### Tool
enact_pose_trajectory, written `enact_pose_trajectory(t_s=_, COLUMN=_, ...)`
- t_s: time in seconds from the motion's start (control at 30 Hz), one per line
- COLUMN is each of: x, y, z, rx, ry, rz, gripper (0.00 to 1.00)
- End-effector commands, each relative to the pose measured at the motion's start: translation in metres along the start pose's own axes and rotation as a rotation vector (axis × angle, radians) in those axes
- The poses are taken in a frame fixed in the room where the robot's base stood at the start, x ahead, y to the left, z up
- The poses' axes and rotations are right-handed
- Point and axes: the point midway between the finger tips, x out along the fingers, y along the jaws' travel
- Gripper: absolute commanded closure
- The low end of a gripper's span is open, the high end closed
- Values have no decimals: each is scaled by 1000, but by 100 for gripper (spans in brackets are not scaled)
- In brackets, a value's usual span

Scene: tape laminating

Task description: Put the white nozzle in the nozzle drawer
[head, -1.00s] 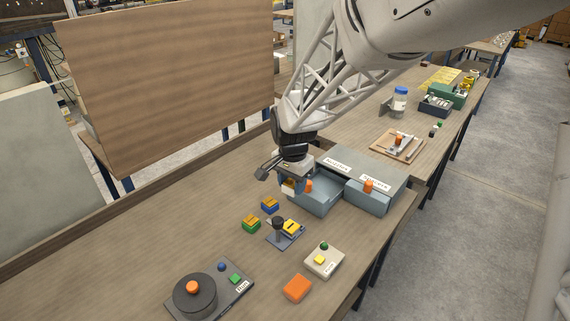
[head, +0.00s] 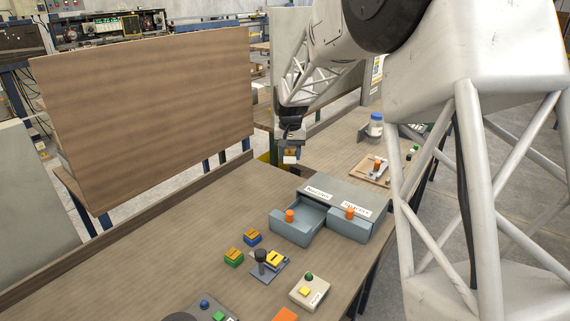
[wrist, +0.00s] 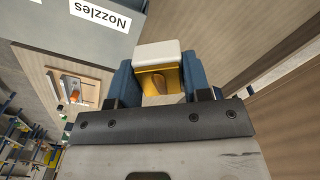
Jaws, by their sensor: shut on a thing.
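My gripper (head: 290,149) is shut on the white nozzle (head: 290,159), held in the air past the far left end of the grey drawer cabinet (head: 340,193). In the wrist view the nozzle (wrist: 158,52) shows a white block end and a yellow part between the blue fingers of my gripper (wrist: 158,80). The left drawer (head: 303,224) is pulled out, looks empty and has an orange knob. The label "Nozzles" (wrist: 101,14) is legible in the wrist view; it appears to be the left label on the cabinet top. The right drawer (head: 350,226) looks pushed in.
In front of the cabinet are blue and green blocks with yellow tops (head: 243,247), a small stand (head: 267,266) and a white button box (head: 309,291). A large wooden board (head: 150,110) stands at the left. A wooden tray (head: 372,168) lies on the far table.

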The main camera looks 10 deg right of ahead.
Motion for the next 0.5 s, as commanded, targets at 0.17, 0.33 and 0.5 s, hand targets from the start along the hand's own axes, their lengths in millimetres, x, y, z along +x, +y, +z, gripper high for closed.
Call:
enact_pose_trajectory(t_s=0.17, x=-2, y=9, z=-18, rx=-31, ry=1, rz=0, gripper=82)
enact_pose_trajectory(t_s=0.33, x=1, y=22, z=-30, rx=-26, ry=0, rz=0, gripper=82)
enact_pose_trajectory(t_s=0.5, x=11, y=29, z=-22, rx=49, ry=1, rz=0, gripper=82)
